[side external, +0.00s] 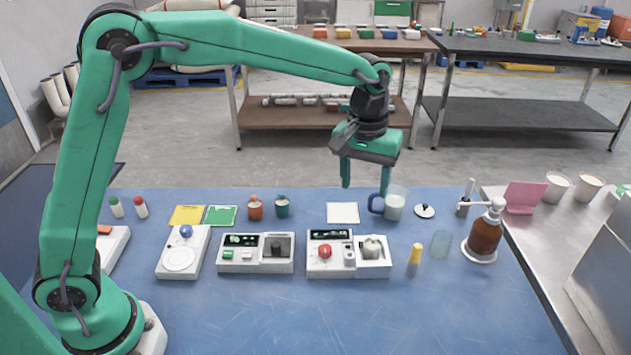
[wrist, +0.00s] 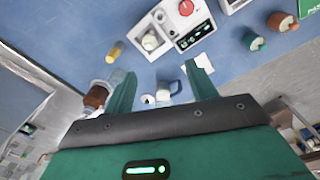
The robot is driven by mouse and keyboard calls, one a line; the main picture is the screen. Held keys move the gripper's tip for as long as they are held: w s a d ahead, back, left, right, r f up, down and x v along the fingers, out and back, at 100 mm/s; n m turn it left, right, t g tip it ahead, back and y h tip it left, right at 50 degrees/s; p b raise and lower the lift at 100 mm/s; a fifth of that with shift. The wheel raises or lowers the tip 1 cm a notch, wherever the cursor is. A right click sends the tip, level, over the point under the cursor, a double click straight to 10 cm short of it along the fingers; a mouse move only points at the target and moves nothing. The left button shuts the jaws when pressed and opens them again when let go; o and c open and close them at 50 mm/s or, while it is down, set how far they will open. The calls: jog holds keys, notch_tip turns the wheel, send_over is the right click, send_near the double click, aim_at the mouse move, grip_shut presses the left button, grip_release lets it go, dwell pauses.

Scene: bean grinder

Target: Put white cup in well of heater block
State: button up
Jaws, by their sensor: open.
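A pale, see-through mug with white in it and a blue handle (side external: 396,207) stands at the back of the blue table; I take it as the white cup. It also shows in the wrist view (wrist: 168,91). My gripper (side external: 366,190) is open and empty, pointing down at the mug. Its right finger is close to the handle; I cannot tell if they touch. A white device with a red knob (side external: 325,266), also in the wrist view (wrist: 190,30), looks like the heater block. A whitish round piece (side external: 372,248) sits in its right part; I cannot tell what it is.
A white square (side external: 342,212) lies left of the mug and a lid (side external: 424,211) right of it. A yellow-topped bottle (side external: 415,260), a clear glass (side external: 440,243) and a brown bottle (side external: 486,232) stand to the right. Another white device (side external: 256,265) is left. The front of the table is clear.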

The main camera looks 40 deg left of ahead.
jog(key=s+a+r+m+t, duration=0.15)
jog(key=s+a+r, duration=0.25)
jog(key=s+a, duration=0.4)
jog(key=s+a+r+m+t, duration=0.15)
jog(key=s+a+r, duration=0.3)
jog(key=s, duration=0.55)
jog(key=s+a+f+m+t, duration=0.1)
jog(key=s+a+f+t, duration=0.1)
jog(key=s, duration=0.5)
jog(key=shift+s+a+f, duration=0.15)
jog(key=shift+a+f, duration=0.45)
jog(key=shift+a, duration=0.1)
